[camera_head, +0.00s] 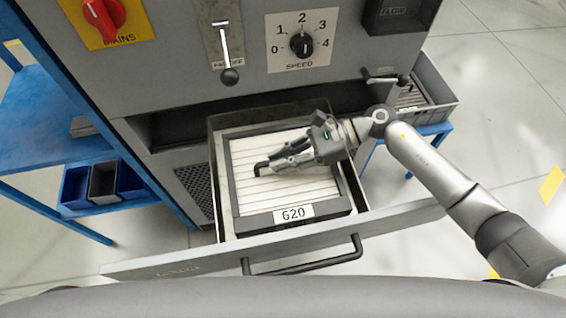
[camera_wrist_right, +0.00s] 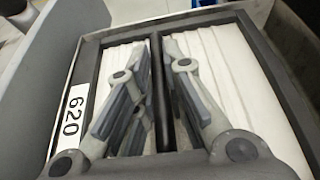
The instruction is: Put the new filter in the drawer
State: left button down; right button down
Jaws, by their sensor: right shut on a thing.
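A pleated white filter (camera_head: 250,185) with a dark frame and a "G20" label lies flat inside the open drawer (camera_head: 230,245). In the wrist view the filter (camera_wrist_right: 220,55) shows its pleats, its label and a dark bar along its middle. My right gripper (camera_head: 258,170) reaches over the filter from the right. In the wrist view the right gripper's fingers (camera_wrist_right: 160,85) are closed about the dark bar. The fingers hide part of the pleats. The drawer is pulled out from the grey cabinet. My left gripper is not in view.
A grey crate (camera_head: 447,109) with another pleated filter (camera_head: 410,97) stands on a blue stand at the right. The drawer's black handle (camera_head: 305,265) sticks out in front. A lever (camera_head: 230,76) and a speed dial (camera_head: 302,44) are on the panel above. Blue shelving (camera_head: 35,130) is at the left.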

jog(key=shift+f+p, duration=0.45)
jog(key=shift+f, duration=0.5)
jog(key=shift+a+f, duration=0.1)
jog(key=shift+f, duration=0.3)
jog(key=shift+f, duration=0.1)
jog(key=c, duration=1.9)
grip_release()
jog(key=shift+f, duration=0.1)
jog(key=o, duration=0.4)
